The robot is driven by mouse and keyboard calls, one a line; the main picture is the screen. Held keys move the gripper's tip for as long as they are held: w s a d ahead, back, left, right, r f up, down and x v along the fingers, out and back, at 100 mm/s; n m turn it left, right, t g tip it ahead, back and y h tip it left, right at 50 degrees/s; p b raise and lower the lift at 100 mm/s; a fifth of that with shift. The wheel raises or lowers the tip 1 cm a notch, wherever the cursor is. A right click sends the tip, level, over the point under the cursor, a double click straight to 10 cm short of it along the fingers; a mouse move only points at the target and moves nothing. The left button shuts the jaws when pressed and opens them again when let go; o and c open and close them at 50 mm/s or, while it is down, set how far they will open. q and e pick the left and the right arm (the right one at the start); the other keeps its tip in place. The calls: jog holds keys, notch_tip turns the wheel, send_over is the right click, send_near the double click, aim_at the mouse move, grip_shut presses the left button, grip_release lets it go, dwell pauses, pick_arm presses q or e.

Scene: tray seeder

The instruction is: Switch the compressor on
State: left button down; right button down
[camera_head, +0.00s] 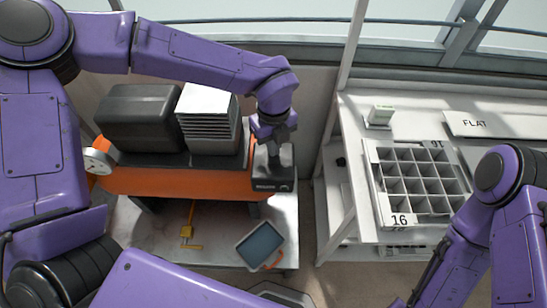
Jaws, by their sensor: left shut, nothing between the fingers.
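The compressor (180,181) stands at the left, with an orange body, a dark rounded housing (138,115) and a pale ribbed block (209,125) on top. A round white gauge (97,161) is at its left end. A dark box (273,184) with small pale lettering is at its right end; I take it for the switch box. My left gripper (273,158) is shut and empty, pointing down at the top of this box. Whether it touches the box, and the switch's position, I cannot tell. My right arm is at the lower right; its gripper is out of view.
At the right, a white bench (352,120) holds a compartment tray (379,198) marked 16, a small pale block (381,114) and a plate (485,123) reading FLAT.

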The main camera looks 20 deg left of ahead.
pick_arm(q)
notch_tip(320, 180, up, 7)
jog(key=p, duration=0.5)
dwell(0.4)
